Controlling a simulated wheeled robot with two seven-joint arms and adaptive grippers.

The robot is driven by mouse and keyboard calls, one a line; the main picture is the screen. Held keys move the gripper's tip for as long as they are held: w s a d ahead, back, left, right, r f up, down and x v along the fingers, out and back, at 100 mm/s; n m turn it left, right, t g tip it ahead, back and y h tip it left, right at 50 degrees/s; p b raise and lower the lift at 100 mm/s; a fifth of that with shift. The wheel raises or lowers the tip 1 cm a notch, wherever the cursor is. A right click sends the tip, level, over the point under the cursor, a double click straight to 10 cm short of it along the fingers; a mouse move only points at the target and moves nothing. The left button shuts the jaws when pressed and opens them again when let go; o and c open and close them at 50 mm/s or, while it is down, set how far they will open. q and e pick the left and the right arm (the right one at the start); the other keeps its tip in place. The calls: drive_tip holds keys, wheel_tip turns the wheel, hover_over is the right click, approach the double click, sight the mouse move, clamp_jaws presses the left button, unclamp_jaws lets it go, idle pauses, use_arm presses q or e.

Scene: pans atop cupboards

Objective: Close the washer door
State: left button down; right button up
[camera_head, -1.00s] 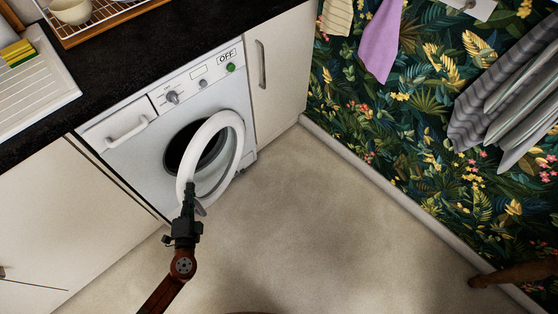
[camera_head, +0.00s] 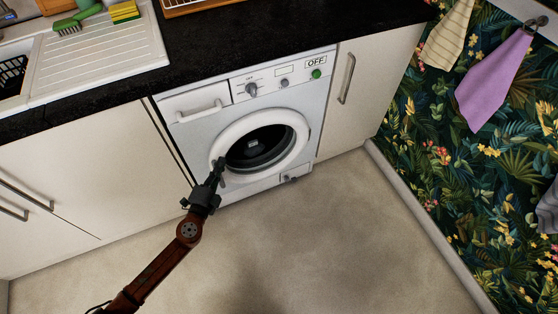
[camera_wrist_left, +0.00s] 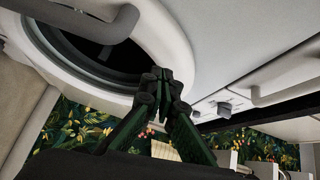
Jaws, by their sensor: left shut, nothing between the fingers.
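The white washer (camera_head: 190,137) is built in under the black counter. Its round white door ring (camera_head: 264,179) with dark glass lies against, or very close to, the front; I cannot tell whether it is latched. My left gripper (camera_head: 219,163) is at the ring's lower left edge, shut and empty. In the left wrist view the gripper's fingertips (camera_wrist_left: 161,76) are together in front of the white door ring (camera_wrist_left: 182,50); whether they touch it is unclear. My right gripper is not in view.
Cream cupboards (camera_head: 85,175) stand left of the washer, and another cupboard door (camera_head: 365,95) with a metal handle is on its right. The floor (camera_head: 340,235) in front is clear. A patterned wall with hanging towels (camera_head: 495,75) bounds the right side.

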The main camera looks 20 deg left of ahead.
use_arm(q)
drive_tip(key=s+a+b, duration=0.2)
drive_tip(key=s+a, duration=0.2)
drive_tip(key=s, duration=0.6)
drive_tip(key=shift+a+r+b, duration=0.35)
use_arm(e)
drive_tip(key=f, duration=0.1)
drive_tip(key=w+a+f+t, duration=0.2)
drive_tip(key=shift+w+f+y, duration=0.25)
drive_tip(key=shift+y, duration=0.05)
